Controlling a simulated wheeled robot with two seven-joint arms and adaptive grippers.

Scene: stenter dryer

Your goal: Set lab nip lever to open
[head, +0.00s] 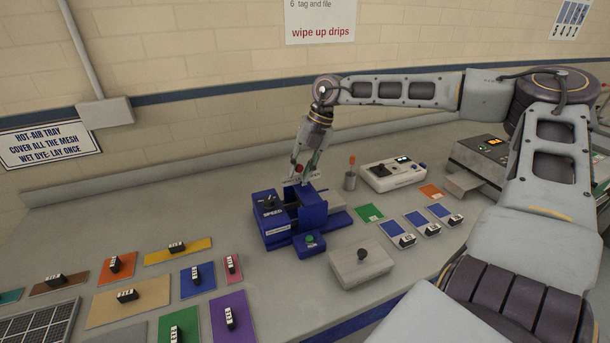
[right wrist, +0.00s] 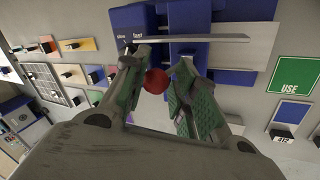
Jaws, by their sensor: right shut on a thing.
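The blue lab nip machine (head: 277,226) stands on the bench in the middle of the head view. It has a black speed knob and a green button box (head: 309,241) at its front. The nip lever's red ball knob (right wrist: 156,81) shows between the fingers in the right wrist view. My right gripper (head: 301,172) reaches down from above at the back of the machine and is shut on the lever's knob. The lever's shaft is mostly hidden by the fingers, so its angle is hard to tell. My left gripper is in neither view.
A grey box with a dark knob (head: 361,262) stands in front right of the machine. A cup with a red-topped tool (head: 351,175) and a white instrument (head: 393,174) stand behind right. Coloured cards with black-and-white blocks lie at left and right.

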